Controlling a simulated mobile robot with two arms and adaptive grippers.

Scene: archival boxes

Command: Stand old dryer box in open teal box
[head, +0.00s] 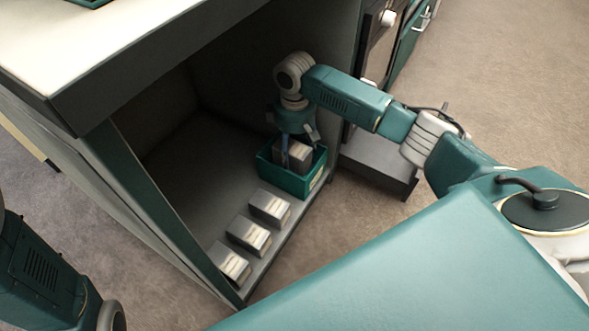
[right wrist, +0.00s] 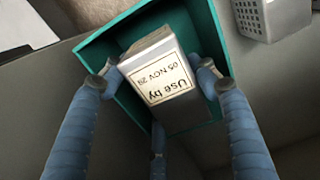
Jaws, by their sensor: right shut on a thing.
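The open teal box (head: 291,181) stands on the floor of the cabinet, near its right front. My right gripper (head: 296,150) reaches down into it and is shut on a small grey box (head: 293,154). In the right wrist view, the grey box (right wrist: 160,82) lies between the fingers, inside the walls of the teal box (right wrist: 205,38). Its white label reads "Use by 05 NOV 29", upside down in that view. I cannot tell whether the grey box touches the teal box's bottom. My left gripper is out of view; only part of the left arm shows at lower left.
Three similar grey boxes, a near one (head: 230,263), a middle one (head: 248,236) and a far one (head: 269,208), stand in a row along the cabinet's front edge. The cabinet floor (head: 190,190) behind them is clear. A counter (head: 130,45) overhangs the opening.

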